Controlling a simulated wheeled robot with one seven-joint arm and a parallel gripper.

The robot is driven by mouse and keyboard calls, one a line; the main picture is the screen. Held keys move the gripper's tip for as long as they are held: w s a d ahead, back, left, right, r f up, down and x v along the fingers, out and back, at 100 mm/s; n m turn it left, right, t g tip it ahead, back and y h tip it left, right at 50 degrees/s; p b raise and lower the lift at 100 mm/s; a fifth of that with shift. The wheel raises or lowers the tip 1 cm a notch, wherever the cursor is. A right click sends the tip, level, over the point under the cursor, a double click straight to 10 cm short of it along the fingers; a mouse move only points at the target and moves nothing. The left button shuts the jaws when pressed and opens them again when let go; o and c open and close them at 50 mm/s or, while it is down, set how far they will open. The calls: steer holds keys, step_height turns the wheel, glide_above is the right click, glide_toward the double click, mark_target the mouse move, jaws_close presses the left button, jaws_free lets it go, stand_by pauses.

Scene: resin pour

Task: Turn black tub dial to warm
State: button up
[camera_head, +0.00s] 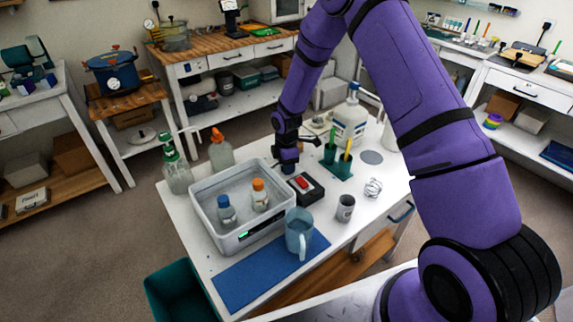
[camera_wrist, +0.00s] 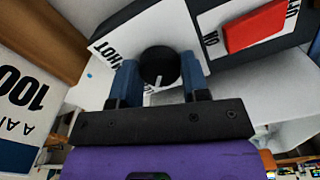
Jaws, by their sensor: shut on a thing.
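In the wrist view, a round black dial (camera_wrist: 160,62) with a white pointer mark sits on a white panel marked HOT (camera_wrist: 105,48). The pointer points toward the bottom of the picture, away from the HOT lettering. My gripper (camera_wrist: 158,72) has its two blue fingers on either side of the dial, shut on it. The dial is hidden there behind my gripper.
A red rocker switch (camera_wrist: 255,25) is beside the dial. The tub holds a blue-capped bottle (camera_head: 226,213) and an orange-capped bottle (camera_head: 259,198). A jug (camera_head: 298,238) stands on a blue mat (camera_head: 250,281).

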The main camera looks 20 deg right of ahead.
steer(key=shift+m, duration=0.3)
steer(key=m, duration=0.4)
steer(key=shift+m, duration=2.5)
steer(key=o, duration=0.9)
step_height(320, 180, up, 11)
steer(key=shift+f, duration=0.1)
